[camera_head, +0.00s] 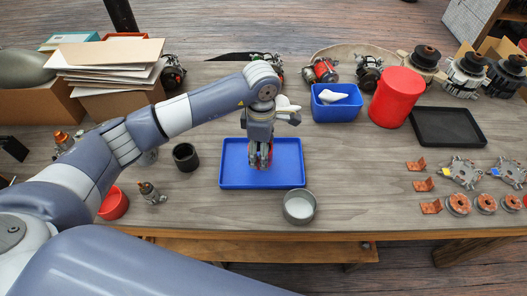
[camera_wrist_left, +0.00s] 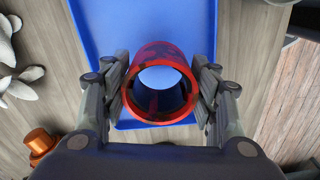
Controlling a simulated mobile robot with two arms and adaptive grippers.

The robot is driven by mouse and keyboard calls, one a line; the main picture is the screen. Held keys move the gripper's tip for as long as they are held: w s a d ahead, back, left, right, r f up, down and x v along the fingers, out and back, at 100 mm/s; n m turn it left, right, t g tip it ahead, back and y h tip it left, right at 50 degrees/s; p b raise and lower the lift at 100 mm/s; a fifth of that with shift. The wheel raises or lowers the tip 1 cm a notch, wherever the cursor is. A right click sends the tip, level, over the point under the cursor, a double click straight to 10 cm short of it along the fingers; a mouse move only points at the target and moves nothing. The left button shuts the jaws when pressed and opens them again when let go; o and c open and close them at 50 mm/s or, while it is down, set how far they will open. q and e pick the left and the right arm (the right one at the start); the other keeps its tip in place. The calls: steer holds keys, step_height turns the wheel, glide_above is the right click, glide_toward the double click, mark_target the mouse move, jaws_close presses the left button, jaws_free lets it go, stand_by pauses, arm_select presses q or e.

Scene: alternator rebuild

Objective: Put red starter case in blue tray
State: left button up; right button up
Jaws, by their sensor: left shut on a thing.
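The red starter case, a worn red ring-shaped cylinder, shows in the left wrist view (camera_wrist_left: 160,62). My left gripper (camera_wrist_left: 160,90) is shut on it, with a finger on each side. In the head view the left gripper (camera_head: 260,160) points down over the blue tray (camera_head: 282,178), and the case is mostly hidden there by the fingers. The tray is a shallow rectangle on the table, and it also shows behind the case in the left wrist view (camera_wrist_left: 100,20). I cannot tell whether the case touches the tray floor. My right gripper is not in view.
A grey round dish (camera_head: 299,207) stands at the tray's front right, and a black cup (camera_head: 186,157) stands left of it. Behind are a blue bin (camera_head: 336,109) with a white item and a large red cylinder (camera_head: 396,97). A black tray (camera_head: 447,127) lies right.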

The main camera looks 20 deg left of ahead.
arm_select(q)
steer(key=shift+w+d, duration=0.1)
steer(key=shift+w, duration=0.55)
step_height(320, 180, down, 3)
steer(key=shift+r+p, duration=0.1)
steer(key=shift+p, duration=0.7)
steer(key=shift+f, duration=0.3)
steer(key=shift+f, duration=0.1)
steer(key=shift+f, duration=0.1)
steer(key=o, duration=1.7)
steer(key=shift+s, duration=0.1)
steer(key=shift+c, duration=0.2)
